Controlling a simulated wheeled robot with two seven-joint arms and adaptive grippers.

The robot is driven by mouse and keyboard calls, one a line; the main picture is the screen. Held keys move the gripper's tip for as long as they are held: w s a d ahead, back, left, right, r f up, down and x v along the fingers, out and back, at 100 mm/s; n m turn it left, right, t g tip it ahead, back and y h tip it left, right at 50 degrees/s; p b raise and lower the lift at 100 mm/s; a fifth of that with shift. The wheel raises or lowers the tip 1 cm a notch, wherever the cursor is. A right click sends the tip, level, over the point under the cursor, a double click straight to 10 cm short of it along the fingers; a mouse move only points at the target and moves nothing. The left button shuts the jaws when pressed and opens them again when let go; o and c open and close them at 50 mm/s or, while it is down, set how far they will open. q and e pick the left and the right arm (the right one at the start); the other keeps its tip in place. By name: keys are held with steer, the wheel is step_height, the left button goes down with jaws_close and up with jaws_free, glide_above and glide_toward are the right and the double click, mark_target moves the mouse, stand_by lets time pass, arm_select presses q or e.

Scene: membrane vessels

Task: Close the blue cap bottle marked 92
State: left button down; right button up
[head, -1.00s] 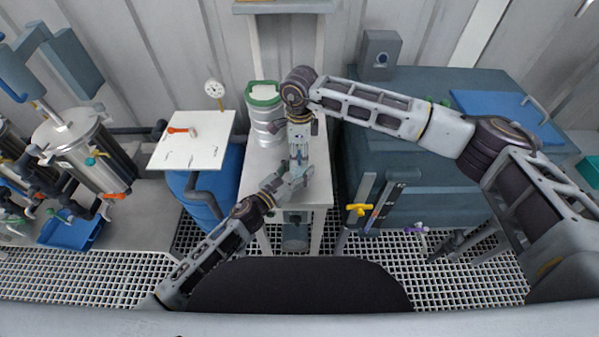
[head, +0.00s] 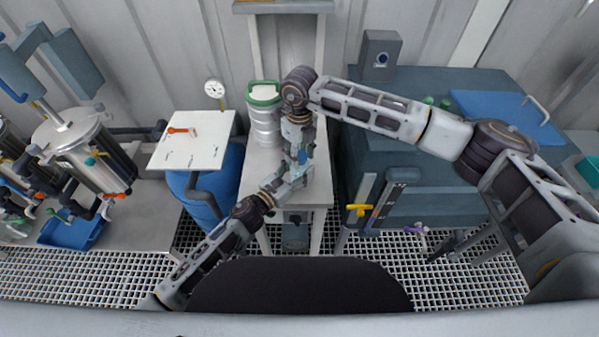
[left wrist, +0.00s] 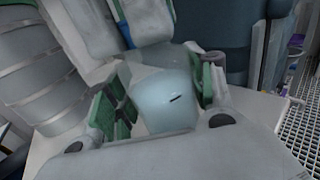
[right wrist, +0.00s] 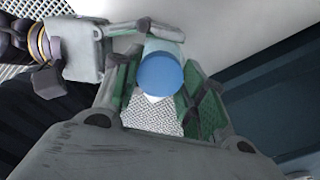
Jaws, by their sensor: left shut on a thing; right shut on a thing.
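The blue cap (right wrist: 160,73) faces the right wrist camera, in line with the bottle's end. My right gripper (right wrist: 165,85) is shut on the cap; in the head view it (head: 300,162) points down at the left gripper. Whether the cap is seated is hidden.
A ribbed metal canister with a green-rimmed top (head: 264,122) stands on the white table (head: 252,185) behind and left of my grippers. A blue barrel with a white board (head: 190,150) is to the left. A large blue-grey tank (head: 420,190) borders the table at right.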

steer(key=m, duration=0.8)
steer(key=shift+m, duration=0.3)
steer(key=o, duration=1.1)
steer(key=shift+r, duration=0.1)
steer(key=shift+r, duration=2.15)
steer(key=shift+r, duration=0.1)
